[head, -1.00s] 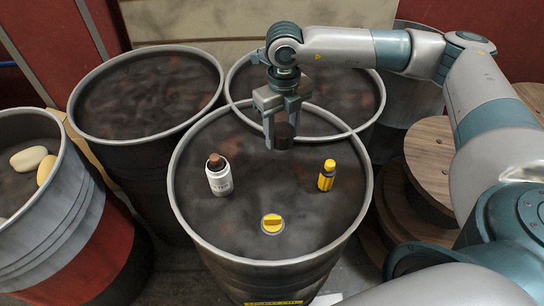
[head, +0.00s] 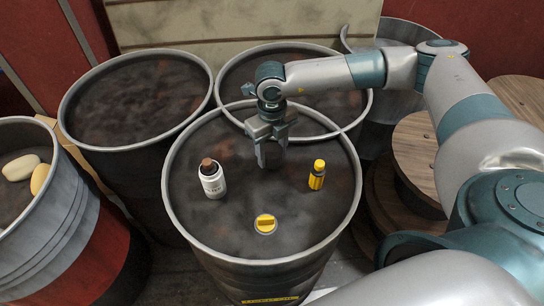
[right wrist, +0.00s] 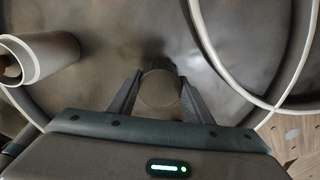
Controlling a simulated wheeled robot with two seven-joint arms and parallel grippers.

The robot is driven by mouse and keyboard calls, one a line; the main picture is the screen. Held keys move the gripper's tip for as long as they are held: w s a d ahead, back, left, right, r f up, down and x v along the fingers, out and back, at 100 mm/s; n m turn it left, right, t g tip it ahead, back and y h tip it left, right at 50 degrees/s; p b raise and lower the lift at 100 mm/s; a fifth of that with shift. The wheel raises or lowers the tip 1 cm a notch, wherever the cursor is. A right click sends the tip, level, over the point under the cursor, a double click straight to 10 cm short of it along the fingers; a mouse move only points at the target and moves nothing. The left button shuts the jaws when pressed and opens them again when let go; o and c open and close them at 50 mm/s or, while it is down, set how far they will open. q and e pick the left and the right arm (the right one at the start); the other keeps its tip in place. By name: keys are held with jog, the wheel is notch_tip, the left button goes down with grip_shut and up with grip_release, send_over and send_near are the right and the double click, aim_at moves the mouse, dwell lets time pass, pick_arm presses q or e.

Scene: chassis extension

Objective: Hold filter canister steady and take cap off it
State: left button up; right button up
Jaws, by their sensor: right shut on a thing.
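A white canister (head: 212,180) with a printed label and a brown cap (head: 207,165) stands upright on the drum top, to the left of my right gripper (head: 268,158). It also shows at the left edge of the right wrist view (right wrist: 45,58). My right gripper is shut on a dark round piece (right wrist: 159,90), seen between its fingers in the right wrist view. The fingers mostly hide this piece in the head view. I cannot tell whether it touches the drum top. The gripper is apart from the white canister. My left gripper is not in view.
The near drum (head: 180,228) also carries a small yellow bottle (head: 317,178) at right and a yellow-topped round plug (head: 265,223) near the front. Other drums stand behind and left, one holding pale stones (head: 20,168). Wooden spools (head: 415,150) stand at right.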

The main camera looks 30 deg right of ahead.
aim_at(272, 160)
notch_tip(272, 160, down, 2)
jog(key=shift+f+p, duration=0.2)
jog(key=shift+p, duration=0.15)
jog(key=shift+f+b, duration=0.3)
jog(key=o, duration=1.2)
jog(key=shift+r, duration=0.1)
jog(key=shift+c, duration=0.2)
jog(key=shift+r, duration=0.15)
jog(key=shift+r, duration=0.15)
notch_tip(272, 160, up, 11)
jog(key=b, duration=0.2)
jog(key=shift+b, duration=0.35)
jog(key=shift+r, duration=0.4)
